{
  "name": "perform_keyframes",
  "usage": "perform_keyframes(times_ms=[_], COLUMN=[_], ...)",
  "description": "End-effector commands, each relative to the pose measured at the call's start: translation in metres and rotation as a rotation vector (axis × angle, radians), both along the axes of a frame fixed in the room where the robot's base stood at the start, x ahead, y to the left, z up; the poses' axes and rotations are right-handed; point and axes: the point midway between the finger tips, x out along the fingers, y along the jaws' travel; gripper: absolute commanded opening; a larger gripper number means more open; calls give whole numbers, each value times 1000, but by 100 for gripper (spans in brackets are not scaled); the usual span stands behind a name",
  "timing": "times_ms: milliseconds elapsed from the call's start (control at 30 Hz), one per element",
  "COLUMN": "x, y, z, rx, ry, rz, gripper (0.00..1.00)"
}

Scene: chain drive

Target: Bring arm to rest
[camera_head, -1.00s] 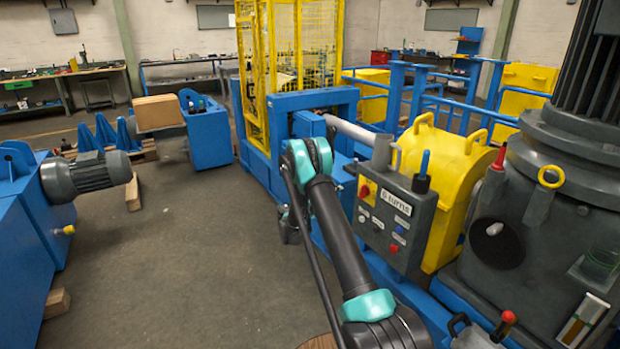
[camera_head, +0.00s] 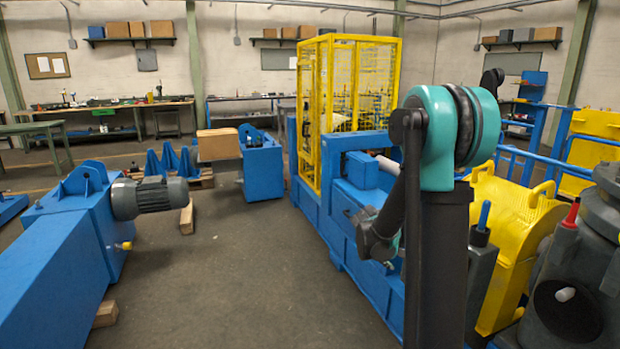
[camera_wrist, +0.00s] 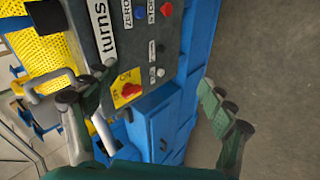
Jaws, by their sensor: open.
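My arm is folded in the head view, with its large teal and black elbow raised high at right of centre. The dark end of the arm hangs down beyond the upper link, in front of the blue machine frame (camera_head: 345,225). My gripper (camera_wrist: 150,95) shows in the wrist view with its two dark green fingers spread wide. Nothing is held between them. Past the fingers is the grey control box (camera_wrist: 135,45) with red, blue and white buttons and a red switch on a yellow plate. In the head view my arm hides most of that box.
The yellow cage (camera_head: 360,80) stands behind the blue frame. A yellow cover (camera_head: 510,225) and grey machinery (camera_head: 585,285) lie to the right. A blue machine with a grey motor (camera_head: 150,197) stands at left. The floor (camera_head: 230,270) between is clear.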

Motion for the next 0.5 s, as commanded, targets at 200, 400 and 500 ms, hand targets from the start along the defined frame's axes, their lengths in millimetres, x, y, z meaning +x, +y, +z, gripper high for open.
perform_keyframes(times_ms=[200,400,500], x=[-74,-141,-173], y=[24,51,67], z=[3,-3,-8], rx=[191,367,454], ry=[-7,-18,-26], rz=[-8,-19,-25], gripper=[83,83,83])
